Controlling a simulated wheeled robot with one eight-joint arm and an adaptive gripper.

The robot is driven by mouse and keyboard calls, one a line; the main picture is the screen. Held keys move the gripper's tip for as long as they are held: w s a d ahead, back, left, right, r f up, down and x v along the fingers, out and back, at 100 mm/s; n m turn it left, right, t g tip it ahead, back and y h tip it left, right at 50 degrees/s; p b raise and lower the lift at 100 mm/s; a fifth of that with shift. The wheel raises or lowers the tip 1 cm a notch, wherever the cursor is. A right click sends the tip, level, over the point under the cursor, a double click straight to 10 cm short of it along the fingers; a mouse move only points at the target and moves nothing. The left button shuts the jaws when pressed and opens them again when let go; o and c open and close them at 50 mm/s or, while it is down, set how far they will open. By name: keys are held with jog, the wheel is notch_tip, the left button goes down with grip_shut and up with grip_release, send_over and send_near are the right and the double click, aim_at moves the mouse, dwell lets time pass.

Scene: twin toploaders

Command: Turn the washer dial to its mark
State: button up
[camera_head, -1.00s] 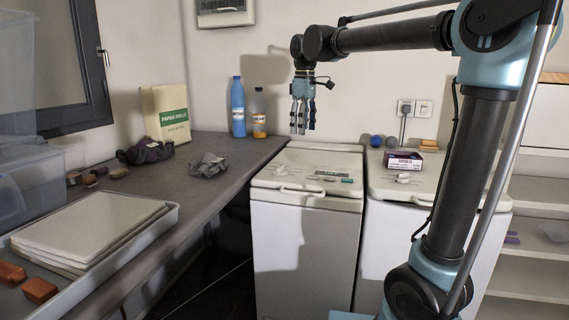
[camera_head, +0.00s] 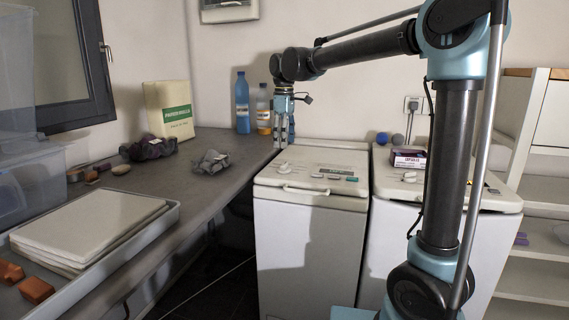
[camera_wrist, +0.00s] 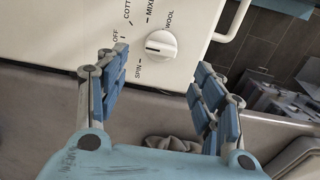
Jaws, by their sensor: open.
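The left top-loading washer (camera_head: 310,235) has a small white dial (camera_head: 284,167) at the back left of its top. In the wrist view, a round white dial (camera_wrist: 161,44) with a raised bar grip sits on a white panel. Labels around it read OFF, SPIN, WOOL, MIX and COTT, some cut off. I cannot tell which mark it points to. My gripper (camera_head: 284,132) hangs fingers-down above the back left of the left washer. In the wrist view its open fingers (camera_wrist: 161,66) frame the dial from either side, with nothing between them; contact does not show.
A second top-loader (camera_head: 392,245) stands close on the right, with its own dial (camera_head: 410,177) and a purple box (camera_head: 409,157). A worktop (camera_head: 215,195) on the left carries dark cloths, a tray and bottles. The blue bottle (camera_head: 242,105) stands behind my gripper's left.

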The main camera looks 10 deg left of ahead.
aim_at(284, 164)
notch_tip(284, 164, down, 9)
jog(key=shift+r, duration=0.2)
dwell(0.3)
jog(key=c, duration=1)
